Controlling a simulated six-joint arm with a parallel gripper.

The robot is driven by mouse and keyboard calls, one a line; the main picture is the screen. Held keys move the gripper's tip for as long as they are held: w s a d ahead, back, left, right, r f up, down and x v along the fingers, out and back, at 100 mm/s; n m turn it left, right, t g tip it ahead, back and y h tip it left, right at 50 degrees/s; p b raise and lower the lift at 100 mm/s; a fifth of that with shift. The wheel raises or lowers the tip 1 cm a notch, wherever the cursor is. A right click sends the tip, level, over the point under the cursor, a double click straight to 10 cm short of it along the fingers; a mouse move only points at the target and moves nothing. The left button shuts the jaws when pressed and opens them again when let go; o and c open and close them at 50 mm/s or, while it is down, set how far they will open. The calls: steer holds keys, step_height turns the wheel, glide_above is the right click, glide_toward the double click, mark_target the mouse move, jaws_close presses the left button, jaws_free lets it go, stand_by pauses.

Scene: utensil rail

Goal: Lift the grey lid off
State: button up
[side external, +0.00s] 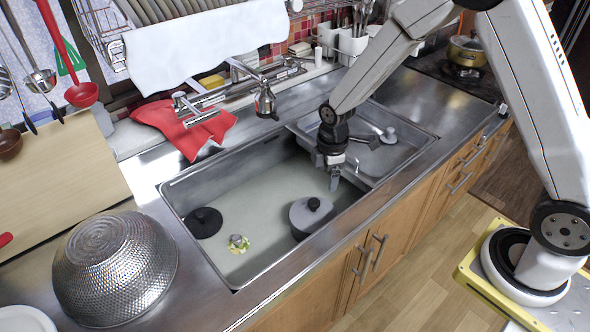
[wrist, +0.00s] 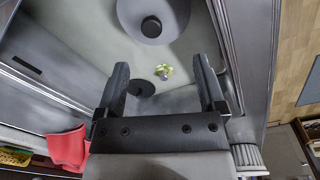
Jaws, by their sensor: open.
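The grey lid (side external: 313,212) with a black knob sits on a grey pot (side external: 299,231) in the large sink basin, near its front wall. In the wrist view the lid (wrist: 178,20) is at the top, beyond my fingertips, with its knob in plain sight. My gripper (side external: 335,181) is open and empty. It hangs over the right end of the large basin, above and to the right of the lid, apart from it. In the wrist view both fingers of my gripper (wrist: 160,66) stand wide apart. Most of the pot is hidden under the lid there.
A small yellow-green object (side external: 238,243) and a black round drain piece (side external: 205,222) lie on the basin floor. A metal colander (side external: 115,268) stands left on the counter. A red cloth (side external: 185,125) lies behind the basin.

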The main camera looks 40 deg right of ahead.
mark_target(314, 201)
steer(key=w+f+n, duration=0.1)
steer(key=f+n, duration=0.1)
steer(key=f, duration=0.1)
steer(key=w+f+n, duration=0.1)
steer(key=n, duration=0.1)
steer(key=shift+w+a+f+g, duration=0.3)
steer(key=shift+w+a+f, duration=0.05)
steer(key=shift+f, duration=0.1)
steer(key=shift+f, duration=1.2)
steer(key=shift+w+a+f, duration=0.1)
steer(key=shift+a+f, duration=0.05)
steer(key=shift+f, duration=2.45)
jaws_close()
